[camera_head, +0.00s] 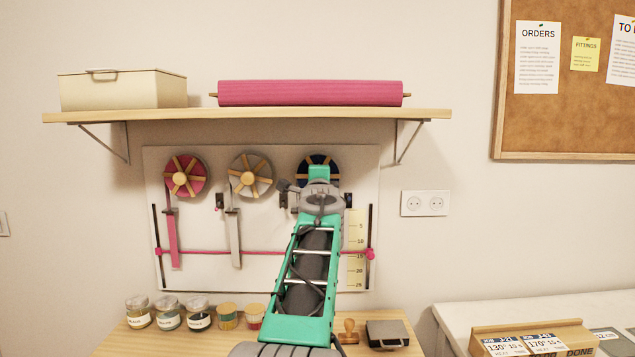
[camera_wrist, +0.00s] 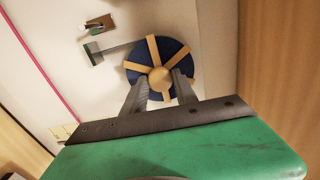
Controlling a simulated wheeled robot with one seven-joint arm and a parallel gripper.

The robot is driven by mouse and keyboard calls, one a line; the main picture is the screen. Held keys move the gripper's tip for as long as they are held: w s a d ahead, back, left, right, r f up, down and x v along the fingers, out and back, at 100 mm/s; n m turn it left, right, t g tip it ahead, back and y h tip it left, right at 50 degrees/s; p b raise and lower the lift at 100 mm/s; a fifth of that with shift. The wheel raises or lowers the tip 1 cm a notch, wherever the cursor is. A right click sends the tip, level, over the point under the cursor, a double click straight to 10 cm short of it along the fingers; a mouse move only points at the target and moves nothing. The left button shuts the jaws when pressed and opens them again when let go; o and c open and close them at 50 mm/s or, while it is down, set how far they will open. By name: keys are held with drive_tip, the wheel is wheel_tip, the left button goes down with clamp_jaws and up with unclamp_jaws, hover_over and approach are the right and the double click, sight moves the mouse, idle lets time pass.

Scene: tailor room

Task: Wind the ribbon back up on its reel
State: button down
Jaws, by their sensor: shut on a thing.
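The blue reel (camera_head: 307,160) with wooden spokes hangs at the right of the wall board, partly behind my arm. A thin grey strip (camera_wrist: 118,49) runs from the reel to a small dark green piece (camera_wrist: 92,52); I cannot tell whether the strip is ribbon. No long blue tail shows beyond that piece. In the head view my arm hides the area below the reel.
Pink (camera_head: 173,240) and pale (camera_head: 235,240) ribbons hang from the pink reel (camera_head: 186,176) and grey reel (camera_head: 250,175). A pink cord (camera_head: 210,252) crosses the board. The shelf (camera_head: 260,114) overhead holds a box (camera_head: 122,92) and pink roll (camera_head: 310,93). Jars (camera_head: 168,312) stand below.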

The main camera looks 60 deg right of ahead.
drive_tip(key=c, duration=1)
unclamp_jaws()
drive_tip(key=shift+o, duration=0.2)
drive_tip(key=b+v, duration=0.2)
drive_tip(key=v, duration=0.5)
drive_tip(key=shift+s+a, duration=0.25)
drive_tip(key=shift+a, duration=0.1)
